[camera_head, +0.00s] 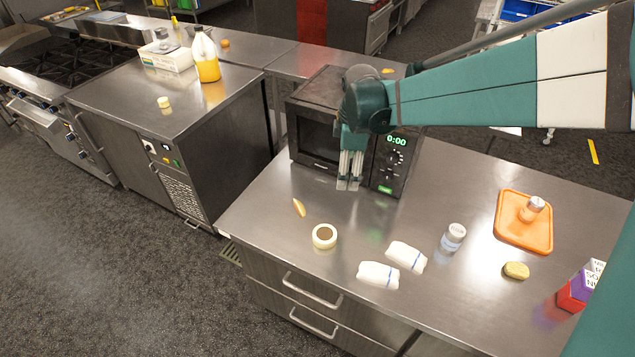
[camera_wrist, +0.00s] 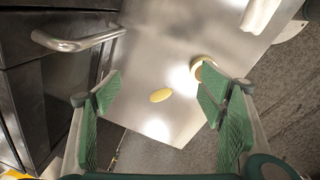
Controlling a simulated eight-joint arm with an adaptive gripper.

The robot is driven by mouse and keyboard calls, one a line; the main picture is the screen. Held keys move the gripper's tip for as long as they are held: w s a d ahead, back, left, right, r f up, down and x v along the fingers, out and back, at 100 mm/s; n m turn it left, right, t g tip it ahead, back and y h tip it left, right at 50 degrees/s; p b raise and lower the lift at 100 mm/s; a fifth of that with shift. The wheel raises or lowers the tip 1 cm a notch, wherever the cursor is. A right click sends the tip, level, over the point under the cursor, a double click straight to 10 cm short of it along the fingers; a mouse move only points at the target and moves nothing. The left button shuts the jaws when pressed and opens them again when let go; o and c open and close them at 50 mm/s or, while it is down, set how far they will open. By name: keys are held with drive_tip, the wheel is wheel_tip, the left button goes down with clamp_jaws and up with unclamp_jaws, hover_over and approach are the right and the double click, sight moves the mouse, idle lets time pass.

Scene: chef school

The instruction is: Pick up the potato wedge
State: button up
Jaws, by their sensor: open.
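The potato wedge (camera_head: 299,208) is a small yellow piece lying on the steel counter, near its left front edge. In the wrist view the wedge (camera_wrist: 160,95) shows between my fingers, below them on the bare counter. My gripper (camera_head: 348,184) points down in front of the microwave, to the right of the wedge and above the counter. Its green-padded fingers are spread apart, with nothing between the pads.
The microwave (camera_head: 318,143) stands close behind my gripper. A small round bowl (camera_head: 324,236) sits just right of the wedge. Two white packets (camera_head: 379,274), a jar (camera_head: 453,237), an orange board (camera_head: 524,240) and a yellowish lump (camera_head: 516,270) lie farther right.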

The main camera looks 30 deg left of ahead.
sight(299, 204)
drive_tip(key=s+a+f+n, duration=0.1)
drive_tip(key=a+f+n, duration=0.1)
drive_tip(key=a+f, duration=0.2)
drive_tip(key=s+a+f+n, duration=0.1)
drive_tip(key=a+f+n, duration=0.1)
drive_tip(key=a+f, duration=0.2)
drive_tip(key=s+a+f+n+g, duration=0.1)
drive_tip(key=a+f, duration=0.3)
drive_tip(key=a, duration=0.3)
drive_tip(key=shift+s+a+n+h, duration=0.15)
drive_tip(key=shift+a+n+h, duration=0.1)
drive_tip(key=shift+n+h, duration=0.15)
drive_tip(key=shift+s+a+f, duration=0.2)
drive_tip(key=shift+a+f, duration=0.1)
drive_tip(key=shift+f, duration=0.05)
drive_tip(key=shift+f, duration=1.3)
drive_tip(key=shift+s+d+f, duration=0.1)
drive_tip(key=shift+d+f, duration=0.05)
drive_tip(key=shift+f, duration=2.45)
drive_tip(key=c, duration=0.9)
